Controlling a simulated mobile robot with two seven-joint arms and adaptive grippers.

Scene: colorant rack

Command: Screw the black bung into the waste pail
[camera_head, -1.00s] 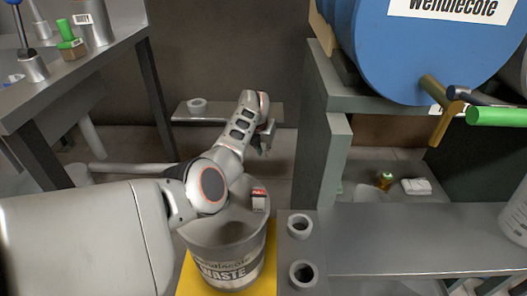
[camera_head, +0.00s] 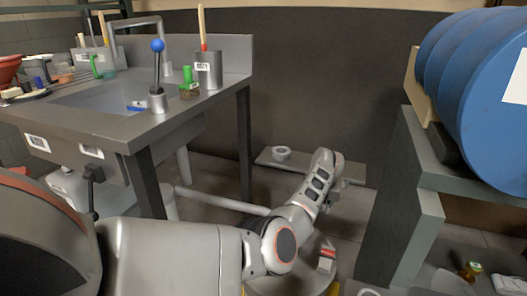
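The waste pail (camera_head: 314,254) is at the bottom edge, mostly cut off and partly covered by my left arm. My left gripper (camera_head: 346,181) is beyond the pail, near the low shelf. My own wrist hides most of its fingers, so I cannot see whether it is open or holding something. The black bung cannot be made out in this view. My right gripper is out of view.
A sink bench (camera_head: 120,124) with a blue-knobbed lever (camera_head: 158,75) stands at left. A low shelf (camera_head: 265,158) with a grey ring (camera_head: 282,153) is at the back wall. A small bottle (camera_head: 470,271) is at lower right.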

